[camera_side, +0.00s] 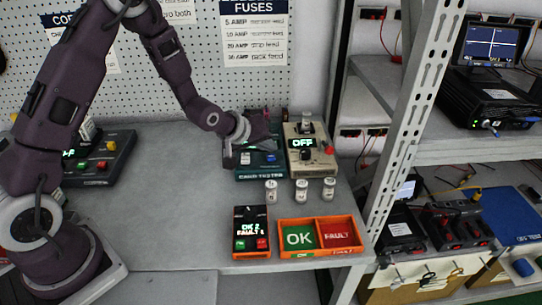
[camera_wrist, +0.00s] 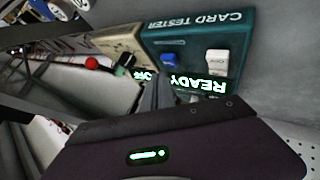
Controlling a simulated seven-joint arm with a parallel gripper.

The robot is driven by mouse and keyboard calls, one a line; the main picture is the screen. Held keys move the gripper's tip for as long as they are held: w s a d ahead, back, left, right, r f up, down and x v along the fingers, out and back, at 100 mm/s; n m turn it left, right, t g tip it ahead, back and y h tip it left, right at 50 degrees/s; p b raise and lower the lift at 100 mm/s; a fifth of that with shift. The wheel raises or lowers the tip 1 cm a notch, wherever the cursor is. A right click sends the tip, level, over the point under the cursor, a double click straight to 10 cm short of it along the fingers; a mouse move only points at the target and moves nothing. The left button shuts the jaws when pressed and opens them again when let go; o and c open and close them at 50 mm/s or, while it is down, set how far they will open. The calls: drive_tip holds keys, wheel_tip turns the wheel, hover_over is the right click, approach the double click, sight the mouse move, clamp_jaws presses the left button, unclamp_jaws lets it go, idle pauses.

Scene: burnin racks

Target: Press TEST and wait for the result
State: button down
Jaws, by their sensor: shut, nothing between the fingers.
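The teal card tester (camera_side: 262,176) stands at the back of the bench. In the wrist view it appears upside down, with its "CARD TESTER" lettering, a blue button (camera_wrist: 170,62), a white switch (camera_wrist: 217,62) and a lit green display (camera_wrist: 208,86) that reads "READY" plus letters partly hidden. I cannot read a TEST label on any button. My gripper (camera_wrist: 157,92) is shut and empty, over the tester by the display and beside the blue button. In the side view my wrist covers the tester's back part. I cannot tell whether the fingertips touch it.
A beige box (camera_side: 313,163) with a display reading "OFF" and a red knob stands right of the tester. The bench's middle is clear. A metal rack post (camera_side: 405,110) rises at right.

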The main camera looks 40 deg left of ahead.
sight(268, 158)
drive_tip(key=shift+f, duration=0.4)
drive_tip(key=shift+f, duration=0.45)
idle(0.7)
drive_tip(key=shift+r, duration=0.85)
drive_tip(key=shift+r, duration=0.15)
drive_tip(key=shift+r, duration=2.4)
